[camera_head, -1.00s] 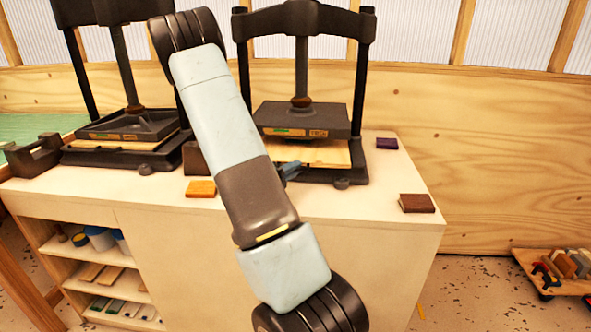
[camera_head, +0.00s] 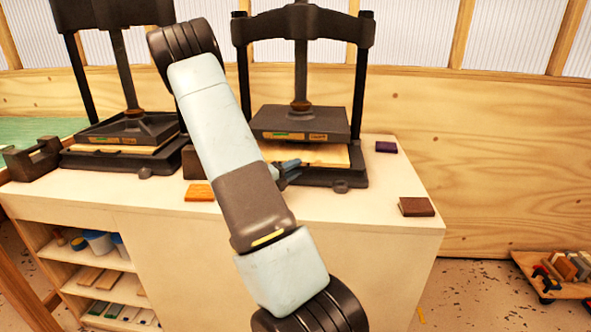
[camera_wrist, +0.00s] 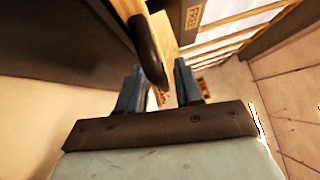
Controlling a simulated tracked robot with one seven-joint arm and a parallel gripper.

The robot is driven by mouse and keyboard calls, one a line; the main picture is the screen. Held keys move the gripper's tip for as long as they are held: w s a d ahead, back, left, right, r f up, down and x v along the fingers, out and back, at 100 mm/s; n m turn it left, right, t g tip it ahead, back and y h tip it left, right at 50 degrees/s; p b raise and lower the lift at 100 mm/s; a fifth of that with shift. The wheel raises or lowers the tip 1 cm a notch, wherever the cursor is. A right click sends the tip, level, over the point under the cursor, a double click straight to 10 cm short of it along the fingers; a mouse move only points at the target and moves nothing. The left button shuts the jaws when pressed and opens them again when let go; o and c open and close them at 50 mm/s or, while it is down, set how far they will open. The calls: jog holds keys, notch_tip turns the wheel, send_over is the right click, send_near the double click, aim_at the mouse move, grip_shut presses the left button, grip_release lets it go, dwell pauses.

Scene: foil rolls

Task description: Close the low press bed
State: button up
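Two black presses stand on the pale cabinet top. The right press (camera_head: 303,122) has its dark platen raised a little above a pale wooden board (camera_head: 325,155) on a dark bed (camera_head: 350,177), with a small knob (camera_head: 340,186) at the bed's front. The left press (camera_head: 125,127) has a similar board under its platen. I cannot tell which is the low bed. My gripper (camera_head: 292,170) is at the right press's front left, partly hidden by my arm. In the wrist view its blue fingers (camera_wrist: 160,88) are apart, with a dark rounded bar (camera_wrist: 148,48) showing between and beyond them; contact is unclear.
An orange block (camera_head: 199,192) lies left of my arm. A brown block (camera_head: 416,207) and a purple block (camera_head: 386,147) lie to the right on the cabinet top (camera_head: 390,230). A low cart (camera_head: 555,285) stands on the floor at right. The front right top is mostly clear.

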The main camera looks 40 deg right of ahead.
jog(key=a, duration=0.4)
jog(key=w+a+f, duration=0.1)
jog(key=a, duration=0.4)
jog(key=a+f, duration=0.1)
jog(key=a, duration=0.3)
jog(key=shift+w+a, duration=0.15)
jog(key=shift+a, duration=0.15)
jog(key=shift+c, duration=0.3)
